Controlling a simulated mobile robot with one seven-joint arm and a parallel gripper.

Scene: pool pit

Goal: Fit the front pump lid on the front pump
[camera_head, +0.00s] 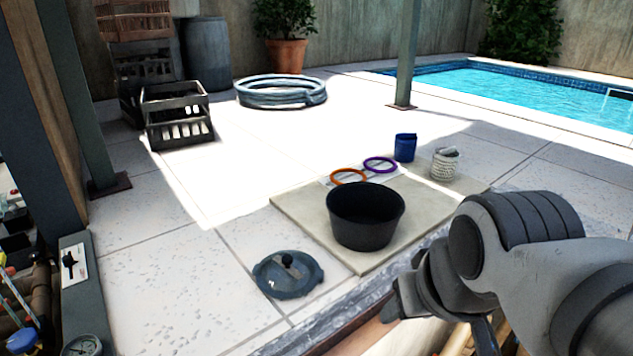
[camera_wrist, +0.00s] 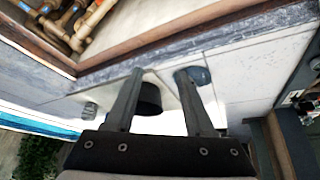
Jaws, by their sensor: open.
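A round blue-grey lid with a dark knob (camera_head: 286,274) lies flat on the paving near the pit edge, left of a black tub. It appears to be the pump lid; no label shows which pump it belongs to. In the wrist view the lid (camera_wrist: 200,76) shows partly behind the right finger. My gripper (camera_wrist: 158,72) is open and empty, its fingers spread above the pit edge. In the head view my gripper is at the right of the lid, partly hidden by my arm. I cannot make out the front pump in either view.
Copper-coloured pipes (camera_wrist: 88,22) run inside the pit. Paving left of the lid is clear.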

